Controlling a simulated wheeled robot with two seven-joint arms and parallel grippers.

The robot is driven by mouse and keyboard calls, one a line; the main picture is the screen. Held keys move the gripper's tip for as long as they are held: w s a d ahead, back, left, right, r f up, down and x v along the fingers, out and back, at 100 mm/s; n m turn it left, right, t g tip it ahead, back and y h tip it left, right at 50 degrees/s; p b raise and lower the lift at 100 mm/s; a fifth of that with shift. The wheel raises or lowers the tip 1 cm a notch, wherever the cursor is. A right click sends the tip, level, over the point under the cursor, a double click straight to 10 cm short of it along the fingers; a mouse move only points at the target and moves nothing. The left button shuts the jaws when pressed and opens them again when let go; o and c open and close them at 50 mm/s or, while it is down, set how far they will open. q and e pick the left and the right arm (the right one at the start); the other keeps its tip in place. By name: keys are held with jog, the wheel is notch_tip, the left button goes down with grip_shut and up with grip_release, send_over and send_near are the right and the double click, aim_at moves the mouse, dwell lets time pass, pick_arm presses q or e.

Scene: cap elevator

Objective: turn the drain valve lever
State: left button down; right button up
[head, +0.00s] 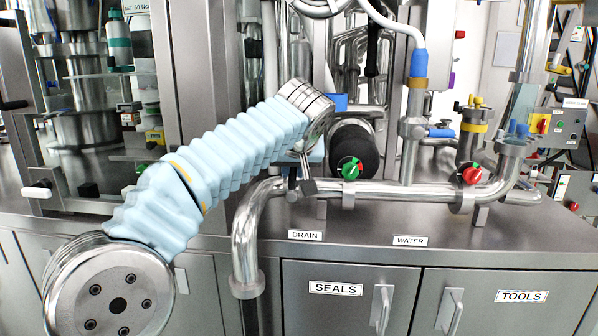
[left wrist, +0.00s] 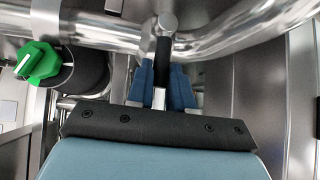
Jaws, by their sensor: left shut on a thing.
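My left gripper (head: 300,172) reaches in from the left to the steel pipe above the DRAIN label (head: 305,235). In the left wrist view, its two blue fingers (left wrist: 161,88) are shut on the drain valve lever (left wrist: 163,50), a dark bar with a round metal end beside the pipe. In the head view the lever (head: 308,187) shows only in part below the gripper; the wrist hides the rest. My right gripper is not in view.
A green knob (head: 350,169) on a black cylinder is just right of the gripper. Vertical pipes stand close behind. The steel counter (head: 350,250) in front is clear.

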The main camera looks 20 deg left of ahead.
pick_arm(q)
jog(key=shift+a+f+h, duration=0.15)
jog(key=shift+a+h, duration=0.1)
jog(key=shift+h, duration=0.05)
dwell(0.4)
jog(key=c, duration=1.1)
grip_release()
jog(key=shift+o, duration=0.2)
jog(key=shift+s, duration=0.1)
jog(key=p+v, duration=0.1)
jog(key=v, duration=1.2)
jog(key=shift+s+r, duration=0.2)
jog(key=shift+r, duration=0.15)
jog(key=shift+d, duration=0.1)
